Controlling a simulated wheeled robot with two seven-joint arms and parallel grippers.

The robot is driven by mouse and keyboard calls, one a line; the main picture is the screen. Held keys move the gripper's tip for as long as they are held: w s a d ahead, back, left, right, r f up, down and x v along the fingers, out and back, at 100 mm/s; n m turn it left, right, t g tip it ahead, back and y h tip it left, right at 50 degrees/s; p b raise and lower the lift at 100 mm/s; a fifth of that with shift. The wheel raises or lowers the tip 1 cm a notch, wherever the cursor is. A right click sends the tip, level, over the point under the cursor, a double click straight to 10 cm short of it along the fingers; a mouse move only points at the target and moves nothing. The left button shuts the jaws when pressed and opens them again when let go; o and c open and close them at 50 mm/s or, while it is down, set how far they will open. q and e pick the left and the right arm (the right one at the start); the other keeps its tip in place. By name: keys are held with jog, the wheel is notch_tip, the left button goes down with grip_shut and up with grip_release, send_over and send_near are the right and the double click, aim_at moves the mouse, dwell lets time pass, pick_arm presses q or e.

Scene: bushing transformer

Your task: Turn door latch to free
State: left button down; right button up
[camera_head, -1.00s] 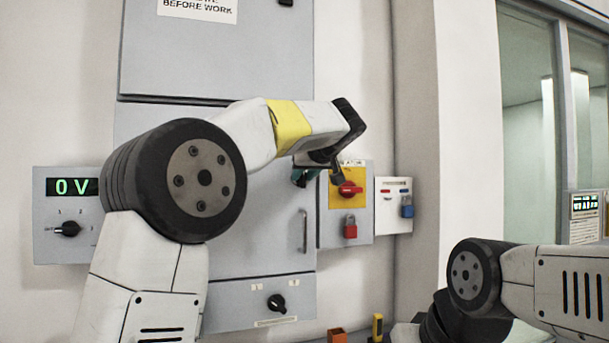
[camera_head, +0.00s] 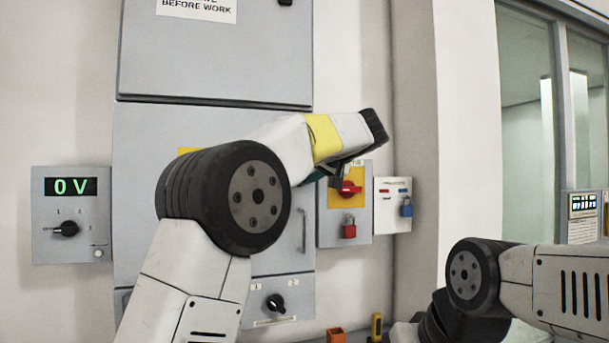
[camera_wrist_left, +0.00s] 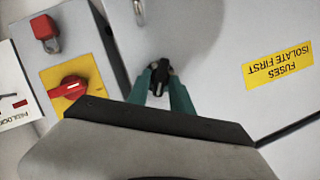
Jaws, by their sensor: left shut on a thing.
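The door latch (camera_wrist_left: 160,78) is a small black knob with a pale mark on the grey cabinet door (camera_head: 140,140). In the left wrist view, the teal fingers of my left gripper (camera_wrist_left: 160,90) are shut on the latch, one on each side. In the head view my left arm hides the latch and most of this gripper; only a bit of teal shows below the forearm. The door lies flat in its frame. My right arm is at the lower right of the head view, with its gripper out of view.
Right of the door is a red rotary switch (camera_head: 348,188) on a yellow plate, with a red padlock (camera_head: 349,228) below. A voltage display (camera_head: 70,187) reads 0 V at left. A black selector knob (camera_head: 275,303) sits below the door. A door handle (camera_head: 304,231) shows.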

pick_arm(q)
jog(key=m+y, duration=0.1)
jog(key=m, duration=0.2)
jog(key=m+t+y, duration=0.1)
jog(key=m+y, duration=0.1)
jog(key=m, duration=0.1)
jog(key=f+m+y, duration=0.1)
jog(key=m, duration=0.2)
jog(key=shift+w+d+t+y, duration=0.1)
jog(key=shift+d+t+y, duration=0.2)
jog(key=shift+m, duration=0.3)
dwell(0.3)
jog(key=c, duration=1.4)
grip_release()
jog(key=shift+c, duration=0.2)
jog(key=v, duration=0.7)
jog(key=shift+s+d, duration=0.25)
jog(key=shift+f, duration=0.1)
